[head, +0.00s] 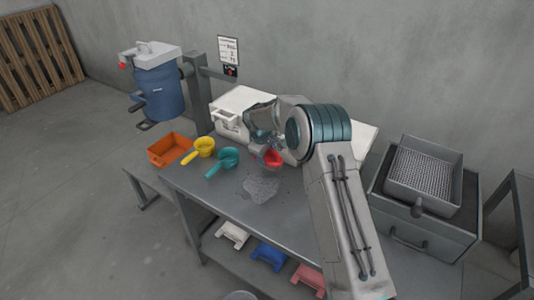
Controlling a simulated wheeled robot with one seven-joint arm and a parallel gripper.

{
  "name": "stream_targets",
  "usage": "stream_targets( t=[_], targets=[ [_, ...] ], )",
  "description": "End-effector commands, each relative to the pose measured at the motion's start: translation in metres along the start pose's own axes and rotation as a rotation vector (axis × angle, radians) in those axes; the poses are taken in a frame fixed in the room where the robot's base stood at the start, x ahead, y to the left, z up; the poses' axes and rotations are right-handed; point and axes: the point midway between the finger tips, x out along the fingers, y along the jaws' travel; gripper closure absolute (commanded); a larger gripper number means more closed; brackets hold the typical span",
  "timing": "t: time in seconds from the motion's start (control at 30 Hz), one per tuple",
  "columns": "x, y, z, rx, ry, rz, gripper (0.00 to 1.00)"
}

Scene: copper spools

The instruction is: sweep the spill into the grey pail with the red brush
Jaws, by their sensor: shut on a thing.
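My gripper (268,146) is over the back part of the grey table, shut on a red tool (273,158). The part that shows looks more like a rounded scoop bowl than a brush; the gripper hides the rest. The spill (262,189), a patch of grey grains, lies on the table top in front of and below the red tool. A rounded grey rim (238,296) shows at the bottom edge; I cannot tell whether it is the grey pail.
A yellow scoop (204,147), a teal scoop (223,162) and an orange tray (170,149) are at the left. A white box (240,102) stands behind. White, blue and pink items lie on the lower shelf. A sieve box (424,176) stands right.

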Motion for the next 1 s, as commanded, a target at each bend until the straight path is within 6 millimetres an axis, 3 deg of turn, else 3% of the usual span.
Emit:
stream_targets(
  t=[0.73, 1.0],
  targets=[
    [0.048, -0.014, 0.004, 0.002, -0.001, 0.0, 0.75],
    [0.038, -0.034, 0.009, 0.003, -0.001, 0.001, 0.75]
  ],
)
